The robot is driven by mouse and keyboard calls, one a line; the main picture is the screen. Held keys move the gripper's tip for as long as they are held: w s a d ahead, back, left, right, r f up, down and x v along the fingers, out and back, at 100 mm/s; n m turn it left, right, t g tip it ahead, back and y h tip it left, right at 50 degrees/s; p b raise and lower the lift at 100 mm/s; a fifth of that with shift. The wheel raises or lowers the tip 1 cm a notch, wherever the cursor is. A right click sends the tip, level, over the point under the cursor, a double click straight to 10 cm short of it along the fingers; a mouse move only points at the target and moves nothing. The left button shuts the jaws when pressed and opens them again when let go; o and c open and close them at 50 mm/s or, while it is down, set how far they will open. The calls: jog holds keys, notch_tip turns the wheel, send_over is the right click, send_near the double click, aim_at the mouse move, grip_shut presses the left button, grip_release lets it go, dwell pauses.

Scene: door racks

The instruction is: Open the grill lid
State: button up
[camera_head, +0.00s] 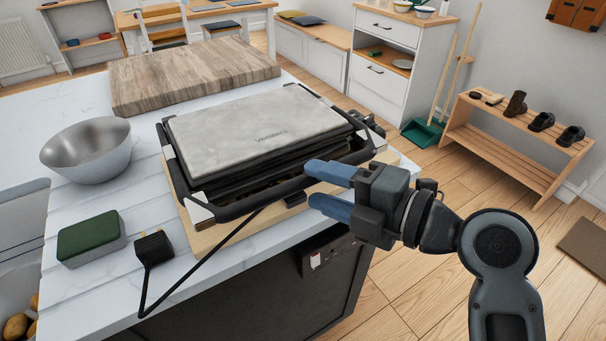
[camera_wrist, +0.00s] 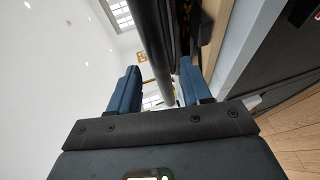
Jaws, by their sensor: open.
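The grill (camera_head: 265,145) sits on a wooden board on the counter, with its grey lid (camera_head: 255,128) down. A dark handle bar (camera_head: 245,205) runs along its front. My gripper (camera_head: 318,188) is at the front of the grill, near the right part of the handle, with its blue fingers open and one above the other. In the wrist view, a dark round bar (camera_wrist: 155,45), apparently the handle, passes between the open fingers (camera_wrist: 158,88). I cannot tell whether either finger touches it.
A metal bowl (camera_head: 88,150), a green sponge (camera_head: 90,238) and a black plug (camera_head: 153,248) with its cord lie left of the grill. A wooden cutting board (camera_head: 195,75) is behind it. The counter's front edge is below my gripper. Floor is open at right, before a shoe rack (camera_head: 520,145).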

aim_at(312, 183)
jog(key=shift+p+x, duration=0.35)
jog(key=shift+x, duration=1.5)
jog(key=shift+c, duration=0.5)
grip_shut()
